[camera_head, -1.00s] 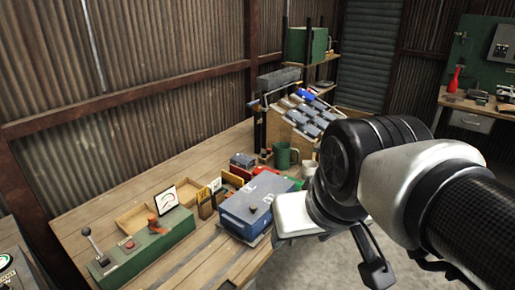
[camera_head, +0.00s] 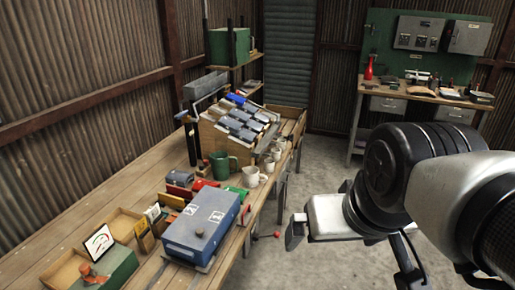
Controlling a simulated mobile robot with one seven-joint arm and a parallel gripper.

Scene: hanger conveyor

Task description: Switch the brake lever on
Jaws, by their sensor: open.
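No lever that I can be sure is the brake lever shows now. A green control box (camera_head: 108,268) with an orange-red part (camera_head: 95,276) on it is cut off at the bottom left. The black-knobbed lever seen earlier on this box is outside the view. My gripper (camera_head: 350,264) is open at the right of the workbench, over the concrete floor, with its fingers spread apart. Nothing shows between them. It is well apart from the green box.
The wooden workbench (camera_head: 118,198) holds a blue box (camera_head: 203,228), a green mug (camera_head: 222,166), white mugs and a sloped rack of grey-blue items (camera_head: 240,125). A second bench (camera_head: 425,96) stands at the back right below a green board (camera_head: 383,40). Floor between is clear.

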